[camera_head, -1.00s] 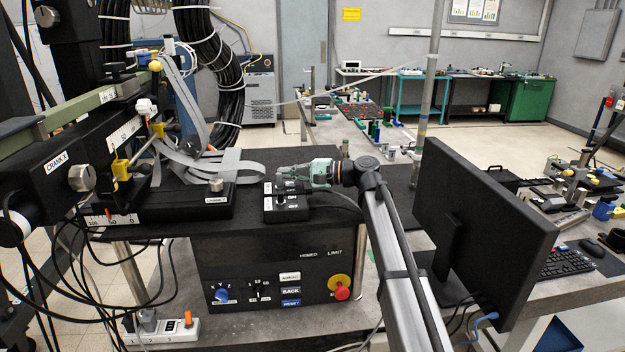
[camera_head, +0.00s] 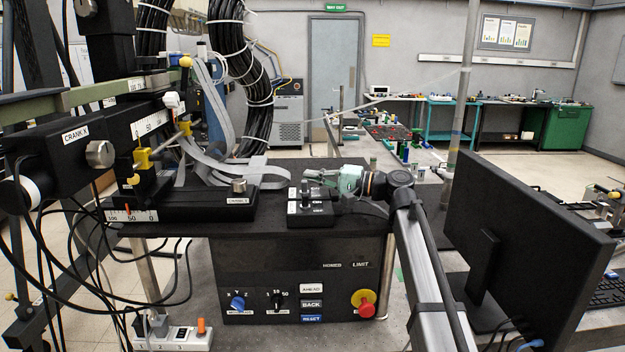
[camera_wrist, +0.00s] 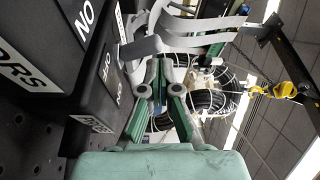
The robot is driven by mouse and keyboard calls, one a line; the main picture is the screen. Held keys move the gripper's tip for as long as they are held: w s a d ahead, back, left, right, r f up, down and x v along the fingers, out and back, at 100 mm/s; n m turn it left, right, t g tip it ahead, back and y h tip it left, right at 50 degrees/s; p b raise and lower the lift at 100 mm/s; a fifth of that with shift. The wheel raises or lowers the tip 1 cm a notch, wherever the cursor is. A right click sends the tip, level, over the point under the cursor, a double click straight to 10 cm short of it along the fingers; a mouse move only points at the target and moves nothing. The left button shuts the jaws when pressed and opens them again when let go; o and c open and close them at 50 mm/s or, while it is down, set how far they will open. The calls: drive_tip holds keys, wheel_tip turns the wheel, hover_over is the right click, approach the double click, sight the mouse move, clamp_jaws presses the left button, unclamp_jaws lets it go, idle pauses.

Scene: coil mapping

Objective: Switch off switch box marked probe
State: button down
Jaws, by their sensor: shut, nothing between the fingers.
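A small black switch box (camera_head: 311,221) stands on the dark bench top, with small white labels and upright levers. The labels are too small to read in the head view. A nearer black box (camera_wrist: 45,45) at the left has a label ending in "ORS". I cannot tell whether the fingers touch a lever.
A black control panel (camera_head: 300,285) with knobs and a red stop button (camera_head: 366,306) is below the bench top. The crank stage (camera_head: 185,205) stands left, with grey ribbon cables (camera_head: 240,176). A monitor (camera_head: 530,245) stands right. A power strip (camera_head: 180,338) is lower left.

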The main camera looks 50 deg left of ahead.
drive_tip(key=w+a+r, duration=0.1)
drive_tip(key=w+a, duration=0.1)
drive_tip(key=a, duration=0.1)
drive_tip(key=shift+w+r, duration=0.25)
drive_tip(key=shift+r, duration=0.1)
drive_tip(key=v, duration=0.3)
drive_tip(key=b+v, duration=0.1)
drive_tip(key=v, duration=0.2)
drive_tip(key=f+v, duration=0.1)
drive_tip(key=v, duration=0.2)
drive_tip(key=shift+s+d+f+b, duration=0.1)
drive_tip(key=shift+s+d+b, duration=0.1)
drive_tip(key=shift+b, duration=0.15)
drive_tip(key=shift+w+d, duration=0.3)
drive_tip(key=shift+d, duration=0.05)
